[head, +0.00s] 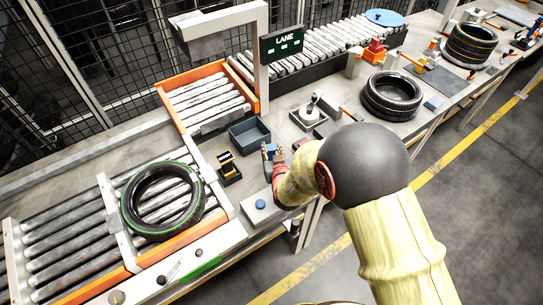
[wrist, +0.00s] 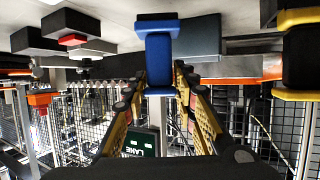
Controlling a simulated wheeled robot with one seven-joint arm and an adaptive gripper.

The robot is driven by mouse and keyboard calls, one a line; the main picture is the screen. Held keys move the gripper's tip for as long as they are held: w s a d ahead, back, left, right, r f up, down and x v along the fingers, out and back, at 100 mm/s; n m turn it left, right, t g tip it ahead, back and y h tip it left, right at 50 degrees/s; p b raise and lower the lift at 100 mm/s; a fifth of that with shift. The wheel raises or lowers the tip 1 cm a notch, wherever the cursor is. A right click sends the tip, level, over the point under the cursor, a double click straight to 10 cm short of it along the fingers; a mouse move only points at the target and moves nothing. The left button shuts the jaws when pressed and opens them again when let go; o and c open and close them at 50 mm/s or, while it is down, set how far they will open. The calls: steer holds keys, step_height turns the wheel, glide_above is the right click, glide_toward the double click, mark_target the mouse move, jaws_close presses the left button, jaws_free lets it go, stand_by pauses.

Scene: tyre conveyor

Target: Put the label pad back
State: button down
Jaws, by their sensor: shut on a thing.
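The blue thing in my gripper, which I take to be the label pad (wrist: 158,62), is an upright block with wider ends. In the wrist view, which is upside down, it stands between my gripper's fingers (wrist: 155,92). In the head view the blue pad (head: 270,151) shows small at the tip of my gripper (head: 277,153), above the bench beside the dark tray (head: 250,133). My gripper is shut on it. I cannot tell whether the pad touches the bench. My gripper's wrist partly hides the spot in the head view.
A grey box with a blue button (head: 260,204) is in front. A white device with a knob (head: 309,115) stands behind right. A tyre (head: 163,199) lies on the left rollers, and the LANE sign (head: 282,46) stands behind.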

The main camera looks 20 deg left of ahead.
mark_target(271, 155)
steer(key=shift+f+b, duration=0.35)
steer(key=shift+f, duration=1.1)
steer(key=shift+s+f, duration=0.1)
steer(key=c, duration=1.4)
jaws_free()
steer(key=shift+s+d+r, duration=0.15)
steer(key=shift+s+r, duration=0.05)
steer(key=shift+r, duration=0.05)
steer(key=p+v, duration=0.2)
steer(key=v, duration=0.9)
steer(key=shift+s+r, duration=0.15)
steer(key=shift+s, duration=0.05)
steer(key=shift+d, duration=0.1)
